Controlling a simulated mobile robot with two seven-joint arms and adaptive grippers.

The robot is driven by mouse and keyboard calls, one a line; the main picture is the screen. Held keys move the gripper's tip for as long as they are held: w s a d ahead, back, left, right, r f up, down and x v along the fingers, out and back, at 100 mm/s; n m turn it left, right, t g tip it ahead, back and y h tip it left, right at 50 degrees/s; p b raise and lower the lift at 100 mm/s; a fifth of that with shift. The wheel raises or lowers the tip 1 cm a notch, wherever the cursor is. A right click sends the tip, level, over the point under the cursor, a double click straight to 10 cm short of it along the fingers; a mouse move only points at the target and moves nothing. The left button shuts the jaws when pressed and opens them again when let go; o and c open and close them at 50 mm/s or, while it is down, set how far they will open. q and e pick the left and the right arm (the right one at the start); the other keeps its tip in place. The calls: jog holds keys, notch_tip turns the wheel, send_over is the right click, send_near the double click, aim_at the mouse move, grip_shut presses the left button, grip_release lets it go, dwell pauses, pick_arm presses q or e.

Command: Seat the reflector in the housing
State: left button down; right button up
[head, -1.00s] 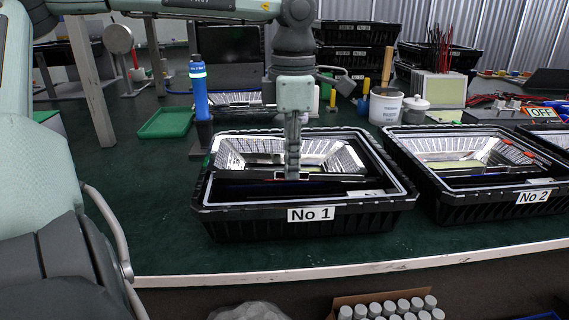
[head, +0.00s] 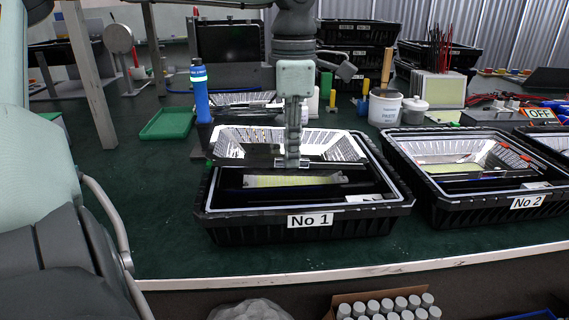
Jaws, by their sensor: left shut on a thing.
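The contact at the fingertips is too small to see clearly. My right gripper is not in view.
Housing No 2 (head: 515,205) stands close on the right. Behind are a blue bottle (head: 200,95), a green tray (head: 167,123) and a white pot (head: 385,107). Stacked black crates (head: 360,35) stand at the back.

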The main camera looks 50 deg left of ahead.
aim_at(301, 168)
pick_arm(q)
jog(key=shift+r+p, duration=1.05)
jog(key=shift+r, duration=0.7)
jog(key=shift+f, duration=0.1)
jog(key=shift+w+d+f+t+b, duration=0.3)
jog(key=shift+w+f+b, duration=0.15)
jog(key=shift+f+b, duration=0.4)
jog(key=shift+w+d+f+b, duration=0.1)
jog(key=shift+w+d+b, duration=0.15)
jog(key=shift+b, duration=0.3)
jog(key=shift+f+b, duration=2.5)
jog(key=shift+f, duration=0.55)
jog(key=c, duration=1.6)
grip_release()
